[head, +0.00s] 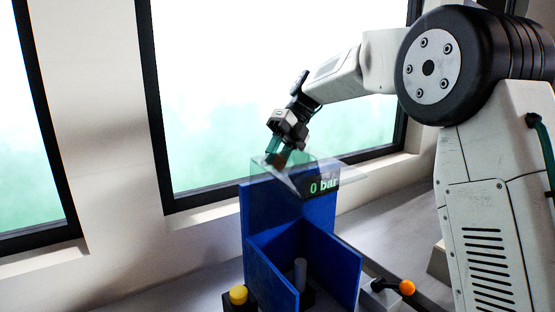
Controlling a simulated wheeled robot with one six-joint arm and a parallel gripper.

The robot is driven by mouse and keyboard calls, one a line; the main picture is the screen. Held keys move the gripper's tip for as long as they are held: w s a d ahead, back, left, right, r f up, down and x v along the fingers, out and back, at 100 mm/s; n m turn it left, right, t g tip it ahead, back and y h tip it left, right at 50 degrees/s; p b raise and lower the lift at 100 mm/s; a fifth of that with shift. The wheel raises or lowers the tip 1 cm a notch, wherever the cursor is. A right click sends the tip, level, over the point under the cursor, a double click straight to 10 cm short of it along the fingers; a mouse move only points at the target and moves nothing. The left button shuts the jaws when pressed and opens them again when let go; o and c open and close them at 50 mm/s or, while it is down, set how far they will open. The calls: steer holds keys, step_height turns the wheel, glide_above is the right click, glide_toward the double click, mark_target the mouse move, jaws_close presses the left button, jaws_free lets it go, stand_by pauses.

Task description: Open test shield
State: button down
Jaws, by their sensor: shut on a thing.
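The test shield is a clear transparent panel (327,166) at the top of the blue test stand (258,214). It is tilted up, above the open front of the stand. My gripper (278,160) is at the upper left part of the shield and is shut on it. The exact grip is small and partly blurred by the clear material. A green display reading "0 bar" shows on the stand, just under the shield. Inside the blue walls stands a grey upright cylinder (300,272).
A yellow button (238,295) on a dark box is at the stand's front left. A lever with an orange knob (407,287) is at its right. Windows (270,80) and a pale wall are behind.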

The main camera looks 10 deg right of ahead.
steer(key=shift+f, duration=0.1)
stand_by(0.3)
steer(key=c, duration=1.1)
jaws_free()
steer(key=shift+f, duration=0.1)
